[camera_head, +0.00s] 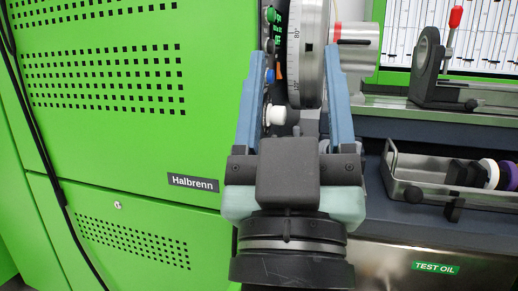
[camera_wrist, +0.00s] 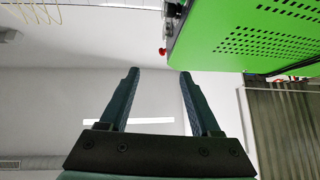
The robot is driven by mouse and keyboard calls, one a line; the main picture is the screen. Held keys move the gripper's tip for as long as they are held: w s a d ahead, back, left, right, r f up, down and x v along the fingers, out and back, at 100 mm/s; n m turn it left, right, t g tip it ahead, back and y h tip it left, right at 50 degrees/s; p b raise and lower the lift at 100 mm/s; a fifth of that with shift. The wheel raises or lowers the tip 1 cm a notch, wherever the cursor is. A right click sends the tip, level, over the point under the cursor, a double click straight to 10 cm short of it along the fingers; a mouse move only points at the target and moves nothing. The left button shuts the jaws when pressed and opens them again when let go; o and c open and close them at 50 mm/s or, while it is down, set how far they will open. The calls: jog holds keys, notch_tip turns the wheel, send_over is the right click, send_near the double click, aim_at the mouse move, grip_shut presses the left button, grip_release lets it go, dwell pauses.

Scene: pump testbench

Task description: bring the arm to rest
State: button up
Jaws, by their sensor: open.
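My gripper (camera_head: 294,62) shows in the middle of the head view, pointing up in the picture. Its two blue-grey fingers stand wide apart with nothing held between them. In the wrist view the gripper (camera_wrist: 159,75) is also open and empty, with a pale wall and ceiling beyond the fingers. In the head view the fingers overlap the silver graduated dial (camera_head: 307,50) behind them; I cannot tell the gap in depth. The gripper hides part of the bench behind it.
The green Halbrenn cabinet (camera_head: 110,125) fills the left, with a black cable (camera_head: 38,140) down its front. At the right are a metal tray (camera_head: 405,175) with black, white and purple parts, a black stand with a red-tipped lever (camera_head: 455,18), and a screen (camera_head: 495,40). A TEST OIL label (camera_head: 435,268) sits below.

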jog(key=s+a+r+t+y+p, duration=0.1)
jog(key=s+a+r+y+p, duration=0.25)
jog(key=r, duration=0.55)
notch_tip(320, 180, up, 36)
jog(key=p, duration=3.5)
jog(key=shift+s+d+f+h, duration=0.15)
jog(key=shift+d+f+h, duration=0.1)
jog(key=shift+h, duration=0.1)
